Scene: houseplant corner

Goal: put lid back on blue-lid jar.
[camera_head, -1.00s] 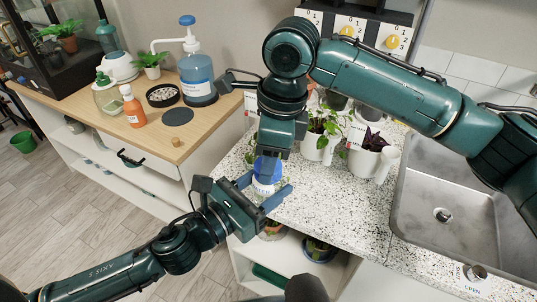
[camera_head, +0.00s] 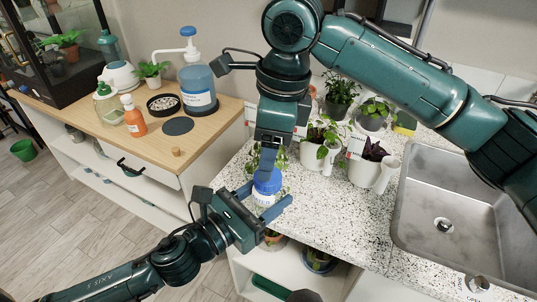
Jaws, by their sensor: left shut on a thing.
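The jar (camera_head: 266,199) has a clear body with a white label and is upright at the counter's front left edge. My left gripper (camera_head: 264,204) is shut on the jar, one blue finger on each side. The blue lid (camera_head: 267,181) is at the jar's mouth, above the label; whether it is fully seated cannot be told. My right gripper (camera_head: 268,161) points straight down from above, its fingertips at the lid. Its fingers overlap in this view, so their grip on the lid is unclear.
Potted plants (camera_head: 313,150) stand close behind on the speckled counter (camera_head: 325,216). A metal sink (camera_head: 450,200) lies right. The wooden table (camera_head: 215,122) at left holds a blue pump bottle (camera_head: 197,85), an orange bottle (camera_head: 133,117) and a dark disc (camera_head: 177,126).

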